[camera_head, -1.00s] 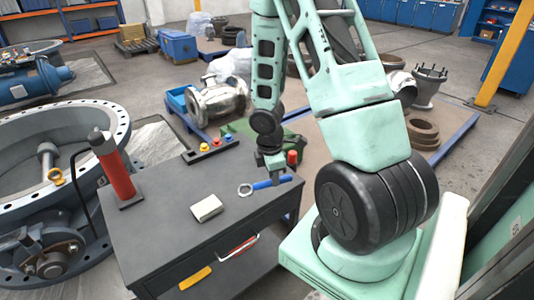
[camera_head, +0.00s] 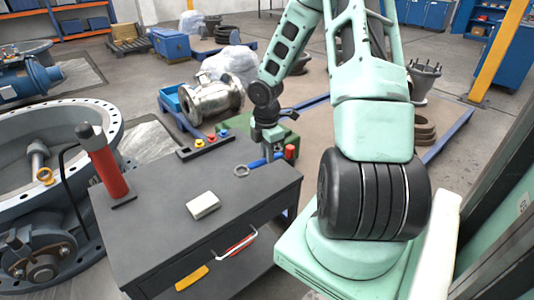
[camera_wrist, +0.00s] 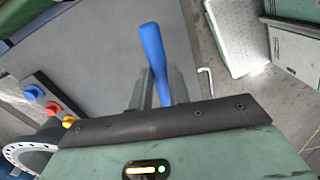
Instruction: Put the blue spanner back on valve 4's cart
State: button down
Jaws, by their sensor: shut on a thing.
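The blue spanner (camera_head: 257,164) is in my gripper (camera_head: 272,154), which is shut on its handle. In the wrist view, the blue handle (camera_wrist: 154,60) sticks out between the fingers of my gripper (camera_wrist: 155,92) over a grey surface; the ring end is hidden there. No valve number is readable.
A red cylinder (camera_head: 107,172) and a white block (camera_head: 202,205) stand on the cart top. A strip with coloured knobs (camera_head: 207,143) lies along its far edge. A large valve ring (camera_head: 50,195) is close at the left. The cart's middle is mostly clear.

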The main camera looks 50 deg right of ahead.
jog(key=b, duration=0.7)
send_over(267, 182)
notch_tip(267, 182, down, 7)
jog(key=shift+r, duration=0.15)
jog(key=shift+f, duration=0.85)
jog(key=c, duration=1.3)
grip_release()
jog(key=shift+o, duration=0.2)
notch_tip(267, 182, up, 17)
jog(key=p, duration=0.6)
jog(key=shift+r, duration=0.2)
jog(key=shift+w+a, duration=0.1)
jog(key=shift+a, duration=0.05)
